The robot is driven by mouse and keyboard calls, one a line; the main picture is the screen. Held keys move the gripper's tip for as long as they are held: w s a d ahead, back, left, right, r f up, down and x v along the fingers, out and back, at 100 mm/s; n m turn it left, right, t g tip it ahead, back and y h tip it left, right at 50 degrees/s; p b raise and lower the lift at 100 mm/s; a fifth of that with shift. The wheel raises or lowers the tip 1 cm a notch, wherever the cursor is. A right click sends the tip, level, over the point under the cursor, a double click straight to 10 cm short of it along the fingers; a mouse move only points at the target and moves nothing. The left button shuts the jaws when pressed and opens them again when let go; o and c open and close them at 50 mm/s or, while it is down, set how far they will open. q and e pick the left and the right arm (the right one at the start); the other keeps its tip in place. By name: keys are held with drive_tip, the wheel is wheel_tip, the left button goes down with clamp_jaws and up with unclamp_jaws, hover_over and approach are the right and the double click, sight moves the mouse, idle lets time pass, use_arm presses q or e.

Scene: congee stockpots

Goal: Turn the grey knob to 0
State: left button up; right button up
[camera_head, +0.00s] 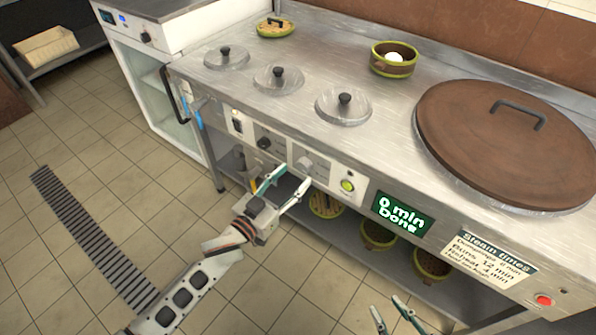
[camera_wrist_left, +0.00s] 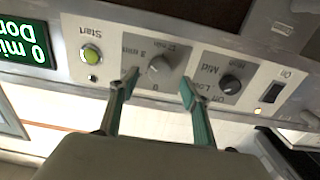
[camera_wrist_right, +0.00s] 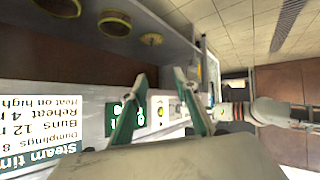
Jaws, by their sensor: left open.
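The grey knob (camera_wrist_left: 161,69) is on the steamer's front panel, on a plate with an upside-down 0 and minute marks in the left wrist view. In the head view the knob (camera_head: 304,163) lies just beyond my left fingertips. My left gripper (camera_head: 289,187) is open. In the left wrist view its fingertips (camera_wrist_left: 160,82) stand either side of the knob, and I cannot tell if they touch it. The knob's pointer direction is too small to read. My right gripper (camera_head: 387,306) is open and empty, low in front of the counter; it also shows in the right wrist view (camera_wrist_right: 160,78).
A dark knob marked Off, Low, Mid and High (camera_wrist_left: 230,85) sits beside the grey knob. The green Start button (camera_head: 347,185) is on its other side, then the display (camera_head: 403,215) reading 0 min. A red button (camera_head: 543,300) is further right.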

sight(302, 169)
use_arm(q)
drive_tip(key=shift+f+x, duration=0.2)
drive_tip(key=shift+x, duration=0.95)
drive_tip(key=shift+w+d+r+b, duration=0.1)
drive_tip(key=shift+w+d+b, duration=0.2)
drive_tip(key=shift+w, duration=0.1)
drive_tip(key=c, duration=1.1)
